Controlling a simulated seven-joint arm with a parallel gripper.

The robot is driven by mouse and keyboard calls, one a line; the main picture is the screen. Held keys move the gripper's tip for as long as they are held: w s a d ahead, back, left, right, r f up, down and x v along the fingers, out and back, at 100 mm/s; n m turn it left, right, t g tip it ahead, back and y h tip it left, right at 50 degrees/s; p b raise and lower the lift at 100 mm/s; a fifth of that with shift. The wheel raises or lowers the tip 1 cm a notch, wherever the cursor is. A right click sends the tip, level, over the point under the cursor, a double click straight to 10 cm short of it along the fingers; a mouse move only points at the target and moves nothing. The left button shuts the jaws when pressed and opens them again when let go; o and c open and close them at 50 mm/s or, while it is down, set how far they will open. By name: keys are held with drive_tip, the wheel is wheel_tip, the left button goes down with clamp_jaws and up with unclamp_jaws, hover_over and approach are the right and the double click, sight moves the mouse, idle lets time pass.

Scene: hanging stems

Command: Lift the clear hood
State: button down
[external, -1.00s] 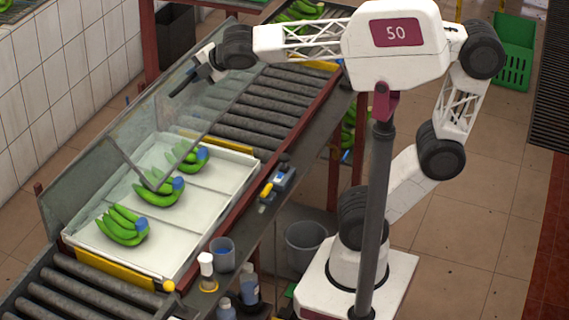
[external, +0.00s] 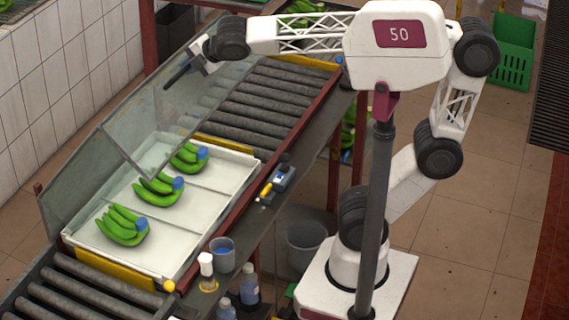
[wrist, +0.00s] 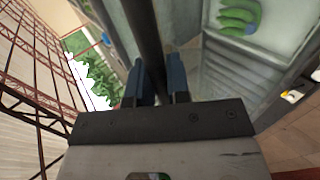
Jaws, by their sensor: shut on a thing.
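The clear hood (external: 150,120) is a transparent panel, tilted up over the white tray on the conveyor. Its lower corner hangs above the tray's far side. A dark bar handle (external: 176,78) sits at the hood's upper edge. My gripper (external: 197,60) is at that handle, at the top left of the external view. In the wrist view, the two blue-grey fingers of my gripper (wrist: 157,85) are shut on the dark bar (wrist: 146,35) running between them. The exact contact of the fingertips is partly hidden.
The white tray (external: 191,232) holds green banana bunches (external: 122,226) with blue ends. Rollers (external: 245,110) run before and behind it. A cup (external: 222,254), bottles (external: 249,284) and a small blue-grey device (external: 280,180) stand along the near ledge. A dark post (external: 376,215) rises before my arm.

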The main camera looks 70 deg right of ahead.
drive_tip(key=shift+w+r, duration=2.3)
drive_tip(key=shift+r, duration=0.05)
drive_tip(key=shift+w+r, duration=0.1)
drive_tip(key=w+r, duration=0.4)
drive_tip(key=w, duration=0.2)
drive_tip(key=shift+w+r, duration=0.2)
drive_tip(key=shift+r, duration=0.1)
